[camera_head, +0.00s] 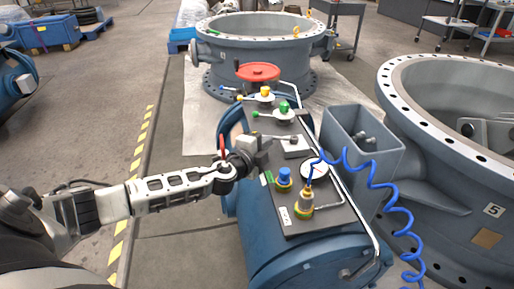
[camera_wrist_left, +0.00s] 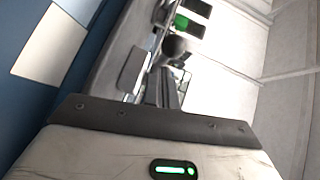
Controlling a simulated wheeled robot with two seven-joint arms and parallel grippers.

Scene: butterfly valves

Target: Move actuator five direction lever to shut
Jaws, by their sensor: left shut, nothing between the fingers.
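The blue actuator (camera_head: 262,240) carries a grey control panel (camera_head: 330,222) on top. A small lever (camera_head: 291,139) lies on a light plate in the middle of the panel. My left gripper (camera_head: 262,148) is shut and empty at the panel's left edge, close to the lever; I cannot tell whether they touch. In the left wrist view, a dark round knob (camera_wrist_left: 174,46) stands just beyond the narrow dark fingers (camera_wrist_left: 164,86), near a green label (camera_wrist_left: 181,22). The lever's markings are too small to read. My right gripper is out of view.
A coiled blue hose (camera_head: 385,186) hangs right. A grey box (camera_head: 362,140) and a large valve ring marked 5 (camera_head: 494,210) stand right.

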